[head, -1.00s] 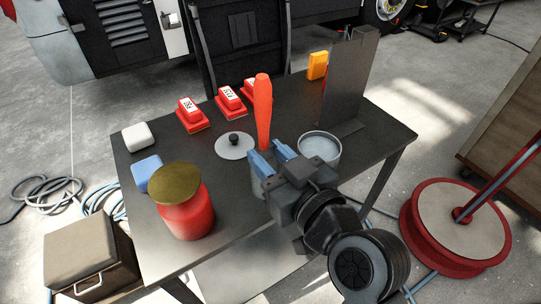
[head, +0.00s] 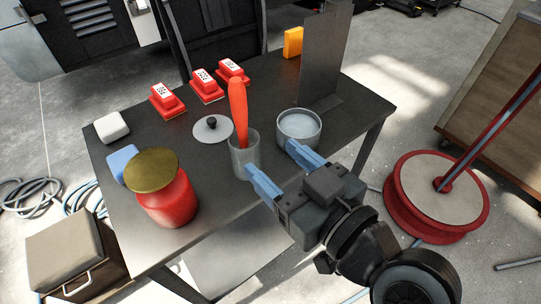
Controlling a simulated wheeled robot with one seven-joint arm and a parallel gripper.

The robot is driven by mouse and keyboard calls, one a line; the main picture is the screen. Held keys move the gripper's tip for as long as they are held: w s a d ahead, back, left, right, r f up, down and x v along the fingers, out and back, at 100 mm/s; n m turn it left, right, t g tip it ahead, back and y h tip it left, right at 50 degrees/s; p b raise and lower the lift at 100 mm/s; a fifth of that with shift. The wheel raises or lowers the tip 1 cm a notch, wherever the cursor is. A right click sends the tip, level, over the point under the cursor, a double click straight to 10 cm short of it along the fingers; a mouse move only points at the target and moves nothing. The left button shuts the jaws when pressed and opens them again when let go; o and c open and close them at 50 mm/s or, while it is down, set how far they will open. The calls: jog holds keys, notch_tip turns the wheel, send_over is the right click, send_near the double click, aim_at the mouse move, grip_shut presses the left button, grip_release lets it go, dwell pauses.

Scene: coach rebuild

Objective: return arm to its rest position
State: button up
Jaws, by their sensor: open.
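My gripper (head: 276,168) is open and empty, with its two blue fingers spread over the front right part of the dark table (head: 243,215). One fingertip is close to a clear cup (head: 245,158), which holds an upright, slightly tilted red-handled tool (head: 238,105). The other fingertip is near the front of a metal pot (head: 299,128) with pale contents; I cannot tell whether it touches. My arm reaches in from the lower right.
A red jar (head: 167,198) with a brass lid stands at the table's front left. A round lid (head: 213,131) and several red blocks (head: 168,100) lie behind. An upright metal plate (head: 325,60) stands at the back right. A red reel (head: 437,195) is on the floor.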

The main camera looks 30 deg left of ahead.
dwell(0.9)
jog(key=s+d+f+m+t+h+p, duration=0.1)
jog(key=s+d+f+m+t+h, duration=0.15)
jog(key=d, duration=0.55)
jog(key=s+d+f+m+t+h+p, duration=0.1)
jog(key=s+d+f+m+t+h, duration=0.2)
jog(key=d, duration=0.4)
jog(key=s+d+f+m+t+h+p, duration=0.1)
jog(key=d+f+m+h, duration=0.25)
jog(key=d, duration=0.45)
jog(key=s+d+r+m+t+h+p, duration=0.1)
jog(key=s+d+r+m+h, duration=0.1)
jog(key=s, duration=0.7)
jog(key=s+d+r+m+t+h+p, duration=0.1)
jog(key=s+d+r+h, duration=0.3)
jog(key=s+d, duration=0.5)
jog(key=shift+d+r+m, duration=0.2)
jog(key=shift+r+m, duration=0.6)
jog(key=shift+r, duration=0.1)
